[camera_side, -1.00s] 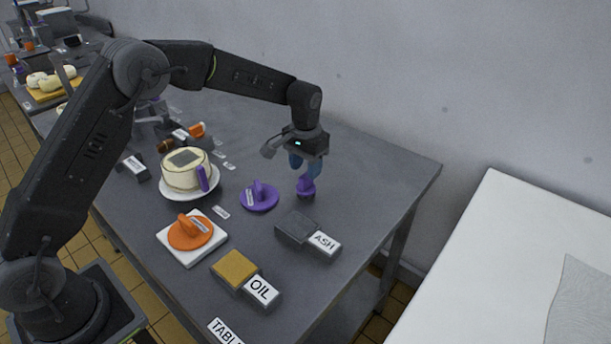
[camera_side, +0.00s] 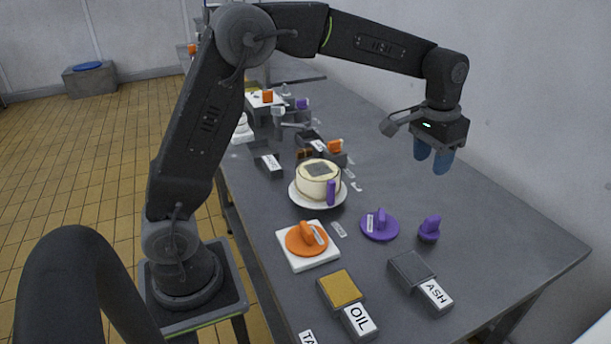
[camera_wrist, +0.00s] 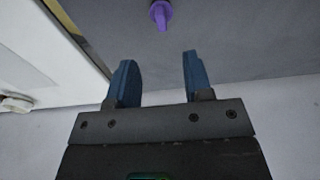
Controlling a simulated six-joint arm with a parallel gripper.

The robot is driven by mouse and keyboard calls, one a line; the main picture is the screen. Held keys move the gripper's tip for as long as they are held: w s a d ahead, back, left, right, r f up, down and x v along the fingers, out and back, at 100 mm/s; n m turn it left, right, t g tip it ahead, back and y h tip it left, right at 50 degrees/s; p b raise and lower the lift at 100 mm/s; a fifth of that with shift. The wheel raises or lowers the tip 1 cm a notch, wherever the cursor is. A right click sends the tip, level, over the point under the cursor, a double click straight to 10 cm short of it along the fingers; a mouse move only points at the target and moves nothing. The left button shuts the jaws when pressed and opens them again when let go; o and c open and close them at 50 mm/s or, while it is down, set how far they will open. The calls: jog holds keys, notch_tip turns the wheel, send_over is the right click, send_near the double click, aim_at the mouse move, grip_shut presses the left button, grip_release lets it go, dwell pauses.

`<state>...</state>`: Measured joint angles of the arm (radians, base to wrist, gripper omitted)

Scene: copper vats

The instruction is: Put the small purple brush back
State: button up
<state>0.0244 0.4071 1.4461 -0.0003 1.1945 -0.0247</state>
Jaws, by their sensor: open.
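The small purple brush (camera_side: 429,230) stands upright on the grey table, at the right of the larger purple disc with a handle (camera_side: 379,226). It also shows at the top of the wrist view (camera_wrist: 160,14). My gripper (camera_side: 433,163) is open and empty, raised above the table and behind the brush. Its blue fingers (camera_wrist: 155,82) are apart with nothing between them in the wrist view. The brush lies beyond the fingertips there, not touching them.
A grey block labelled ASH (camera_side: 411,267) sits in front of the brush, and a yellow-topped block labelled OIL (camera_side: 341,289) further left. An orange handled disc (camera_side: 306,239) rests on a white square. A cream pot (camera_side: 318,178) stands on a white plate. The table's right end (camera_side: 530,235) is clear.

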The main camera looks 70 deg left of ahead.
jog(key=s+a+r+t, duration=0.1)
jog(key=s+t, duration=0.3)
jog(key=s, duration=2.4)
jog(key=shift+r+t, duration=0.3)
jog(key=shift+r, duration=0.35)
